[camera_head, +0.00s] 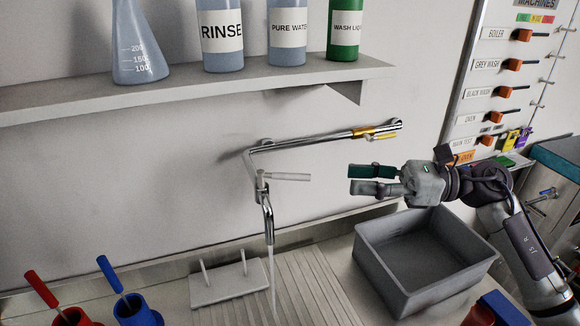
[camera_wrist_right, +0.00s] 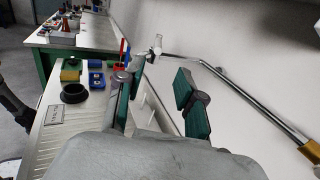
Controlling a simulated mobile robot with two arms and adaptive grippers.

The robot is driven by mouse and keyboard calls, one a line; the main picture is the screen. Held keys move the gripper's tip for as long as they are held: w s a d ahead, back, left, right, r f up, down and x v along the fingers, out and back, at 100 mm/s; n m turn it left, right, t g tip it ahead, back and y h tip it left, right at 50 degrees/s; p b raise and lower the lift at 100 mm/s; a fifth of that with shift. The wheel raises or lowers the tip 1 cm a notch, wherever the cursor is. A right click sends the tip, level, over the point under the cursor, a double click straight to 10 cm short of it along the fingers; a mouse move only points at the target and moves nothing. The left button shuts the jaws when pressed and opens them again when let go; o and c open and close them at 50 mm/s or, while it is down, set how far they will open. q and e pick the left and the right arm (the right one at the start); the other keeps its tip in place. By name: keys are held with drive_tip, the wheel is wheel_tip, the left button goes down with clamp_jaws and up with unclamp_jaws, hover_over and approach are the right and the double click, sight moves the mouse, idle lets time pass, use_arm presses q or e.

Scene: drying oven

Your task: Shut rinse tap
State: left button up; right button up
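The rinse tap (camera_head: 266,205) is a chrome swing-arm tap on the wall, with a pale lever handle (camera_head: 287,177) pointing right. A thin stream of water (camera_head: 273,285) runs from its spout. My right gripper (camera_head: 352,179) is to the right of the lever, fingers pointing left at it, with a gap between. In the right wrist view my right gripper (camera_wrist_right: 158,88) has its two green-padded fingers apart with nothing between them. A small pale piece (camera_wrist_right: 155,45) beyond the fingertips looks like part of the tap. My left gripper is not in view.
A grey basin (camera_head: 375,265) stands below my right arm. A pipe with a yellow section (camera_head: 365,132) runs above the gripper. The shelf (camera_head: 250,78) holds a flask and labelled bottles. A rack (camera_head: 228,285) and ribbed drainboard (camera_head: 310,285) lie below the tap.

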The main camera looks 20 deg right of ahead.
drive_tip(key=p, duration=0.3)
approach(293, 177)
drive_tip(key=x, duration=0.3)
drive_tip(key=p+x, duration=0.1)
drive_tip(key=x, duration=0.2)
drive_tip(key=p+x, duration=0.1)
drive_tip(key=x, duration=0.2)
drive_tip(key=shift+w+a, duration=0.15)
drive_tip(key=shift+w, duration=0.2)
drive_tip(key=shift+w+a, duration=0.1)
drive_tip(key=shift+a, duration=0.1)
drive_tip(key=shift+f, duration=0.1)
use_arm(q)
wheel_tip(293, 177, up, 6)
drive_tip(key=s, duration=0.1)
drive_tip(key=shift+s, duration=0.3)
use_arm(e)
clamp_jaws()
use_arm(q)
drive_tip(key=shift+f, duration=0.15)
